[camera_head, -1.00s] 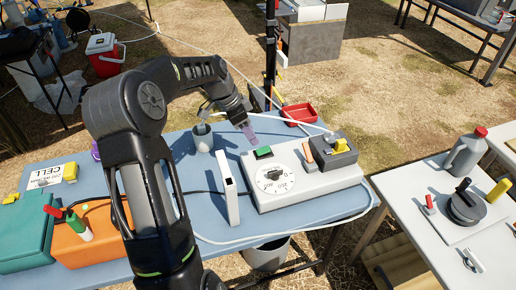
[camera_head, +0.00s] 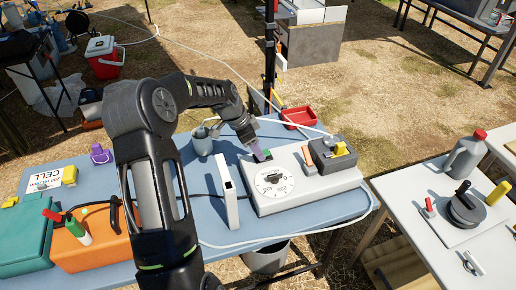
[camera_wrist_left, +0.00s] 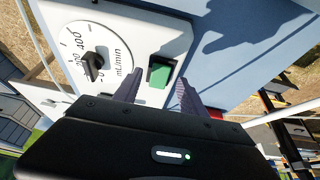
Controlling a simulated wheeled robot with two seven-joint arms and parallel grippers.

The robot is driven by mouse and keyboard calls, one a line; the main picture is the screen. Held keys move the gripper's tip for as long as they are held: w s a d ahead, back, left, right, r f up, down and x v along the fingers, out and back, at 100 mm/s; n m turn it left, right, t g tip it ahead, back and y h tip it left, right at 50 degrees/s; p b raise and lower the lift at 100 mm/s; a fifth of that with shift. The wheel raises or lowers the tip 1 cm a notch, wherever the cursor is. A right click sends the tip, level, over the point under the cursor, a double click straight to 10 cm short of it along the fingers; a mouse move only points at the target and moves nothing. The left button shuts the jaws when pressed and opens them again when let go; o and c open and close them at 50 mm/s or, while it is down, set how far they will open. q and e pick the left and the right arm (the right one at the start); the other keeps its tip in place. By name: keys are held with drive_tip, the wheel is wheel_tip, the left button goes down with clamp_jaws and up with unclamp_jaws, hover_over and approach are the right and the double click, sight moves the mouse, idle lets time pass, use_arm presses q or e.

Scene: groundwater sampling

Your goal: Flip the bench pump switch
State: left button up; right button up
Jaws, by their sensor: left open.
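The bench pump (camera_head: 312,186) is a white box on the blue table, with a round dial (camera_head: 272,181) numbered in mL/min. Its green rocker switch (camera_wrist_left: 159,74) sits in a dark recess beside the dial in the left wrist view. In the head view my left gripper largely covers the switch (camera_head: 267,153). My left gripper (camera_head: 257,153) is open and empty, reaching down at the switch from above. In the wrist view its two purplish fingers (camera_wrist_left: 157,90) stand on either side of the green switch. Contact cannot be told. My right gripper is not in view.
A grey block with a yellow part (camera_head: 340,150) sits on the pump's right end. A thin white upright panel (camera_head: 227,190) stands left of the pump, and a grey cup (camera_head: 203,142) behind it. A red tray (camera_head: 300,116) lies behind the pump. Tubing runs around the table.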

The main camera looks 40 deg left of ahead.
use_arm(q)
drive_tip(key=shift+x, duration=0.8)
clamp_jaws()
